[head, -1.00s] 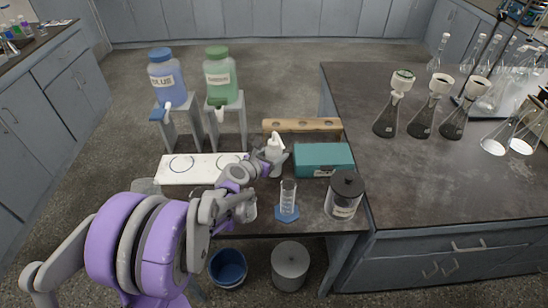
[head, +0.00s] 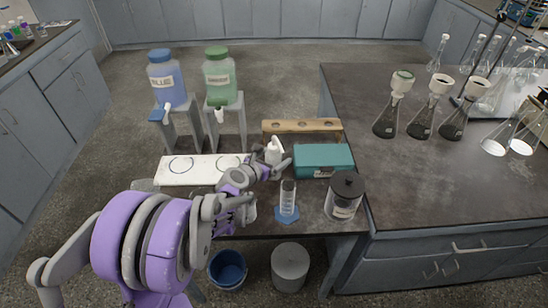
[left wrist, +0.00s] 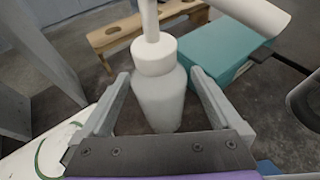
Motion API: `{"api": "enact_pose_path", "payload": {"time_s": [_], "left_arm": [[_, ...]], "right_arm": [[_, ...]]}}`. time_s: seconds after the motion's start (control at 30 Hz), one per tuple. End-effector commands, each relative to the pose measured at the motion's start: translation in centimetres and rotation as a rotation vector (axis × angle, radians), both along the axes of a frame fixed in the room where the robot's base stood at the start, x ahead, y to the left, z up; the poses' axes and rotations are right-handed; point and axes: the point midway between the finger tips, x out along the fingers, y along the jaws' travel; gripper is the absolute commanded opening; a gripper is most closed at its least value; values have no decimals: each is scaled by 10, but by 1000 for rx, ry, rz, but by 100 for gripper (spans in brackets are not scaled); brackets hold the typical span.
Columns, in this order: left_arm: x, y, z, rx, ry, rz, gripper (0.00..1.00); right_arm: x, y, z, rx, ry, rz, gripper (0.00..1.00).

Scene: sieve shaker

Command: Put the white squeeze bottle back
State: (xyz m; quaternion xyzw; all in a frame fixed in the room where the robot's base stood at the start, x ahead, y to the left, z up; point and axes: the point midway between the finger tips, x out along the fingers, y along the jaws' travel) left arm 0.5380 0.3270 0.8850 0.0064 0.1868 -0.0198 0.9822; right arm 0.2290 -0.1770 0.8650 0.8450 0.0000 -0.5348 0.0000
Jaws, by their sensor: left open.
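The white squeeze bottle (head: 274,149) stands upright on the dark bench, left of the teal box and in front of the wooden rack. In the left wrist view the bottle (left wrist: 158,98) has a white collar and a nozzle bent to the right. My left gripper (head: 271,168) is at the bottle's body and hides its lower part in the head view. In the left wrist view the gripper's fingers (left wrist: 160,84) are open, one on each side of the bottle, with small gaps showing. My right gripper is not in view.
The teal box (head: 324,160) is close on the right, the wooden rack (head: 302,127) behind. A white board with rings (head: 199,169) lies left. A graduated cylinder (head: 288,200) and a dark-lidded jar (head: 344,196) stand in front. Blue (head: 166,80) and green (head: 220,80) dispensers stand back left.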

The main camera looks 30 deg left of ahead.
Motion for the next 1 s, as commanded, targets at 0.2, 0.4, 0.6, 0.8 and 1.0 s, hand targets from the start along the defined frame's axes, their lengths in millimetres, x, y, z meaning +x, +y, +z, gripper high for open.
{"api": "enact_pose_path", "payload": {"time_s": [0.2,0.4,0.6,0.8,1.0], "left_arm": [[-27,1,13,0,0,2,98],[-69,4,30,1,0,3,98],[-99,5,42,1,0,2,98],[-111,5,46,-1,0,1,98],[-112,4,46,0,0,0,98]], "right_arm": [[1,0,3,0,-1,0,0],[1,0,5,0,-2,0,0],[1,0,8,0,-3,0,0],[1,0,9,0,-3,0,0],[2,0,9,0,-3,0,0]]}}
